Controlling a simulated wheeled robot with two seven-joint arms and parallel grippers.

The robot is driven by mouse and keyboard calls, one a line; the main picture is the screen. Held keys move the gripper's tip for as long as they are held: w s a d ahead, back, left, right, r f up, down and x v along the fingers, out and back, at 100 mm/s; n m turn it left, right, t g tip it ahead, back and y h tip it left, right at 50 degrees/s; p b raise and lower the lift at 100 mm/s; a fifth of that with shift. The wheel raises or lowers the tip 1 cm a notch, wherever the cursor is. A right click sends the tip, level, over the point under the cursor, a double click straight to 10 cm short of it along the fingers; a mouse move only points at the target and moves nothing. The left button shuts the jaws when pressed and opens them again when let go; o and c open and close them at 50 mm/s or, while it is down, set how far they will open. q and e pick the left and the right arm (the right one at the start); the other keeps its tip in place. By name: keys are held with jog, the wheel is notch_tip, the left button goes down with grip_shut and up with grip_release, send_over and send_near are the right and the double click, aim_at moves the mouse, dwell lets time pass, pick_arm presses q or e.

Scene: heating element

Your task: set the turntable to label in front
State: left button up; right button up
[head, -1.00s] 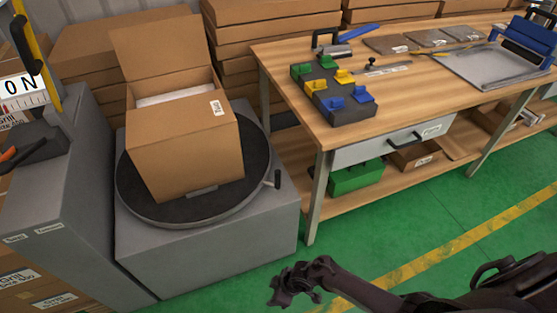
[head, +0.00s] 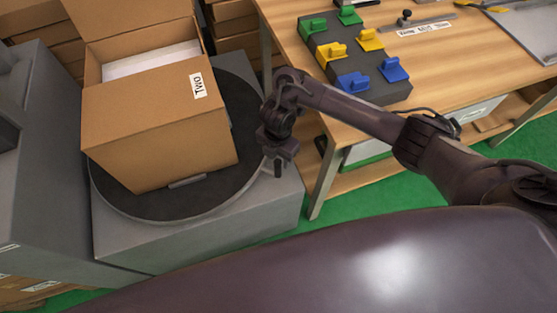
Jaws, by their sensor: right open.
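The round black turntable (head: 215,195) sits on a grey block beside the workbench. An open cardboard box (head: 160,135) stands on it, flaps up, with something white inside. The box's white label (head: 197,86), reading "Two", is at the upper right of the face turned toward me. My right gripper (head: 277,165) is at the turntable's right edge, pointing down, open. It covers the place where the turntable's small handle shows, so I cannot tell whether it touches the handle. My left gripper is out of view.
The wooden workbench (head: 283,25) stands to the right, its near leg close to my right arm. On it lies a dark block (head: 392,92) with green, yellow and blue clips. A grey cabinet (head: 40,190) stands left of the turntable. Green floor shows below.

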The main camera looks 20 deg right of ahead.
aim_at(278, 168)
notch_tip(278, 168, down, 6)
jog(key=shift+s+r+b, duration=0.1)
jog(key=shift+r+b, duration=0.05)
jog(key=shift+b, duration=0.5)
jog(key=shift+f, duration=0.6)
grip_shut()
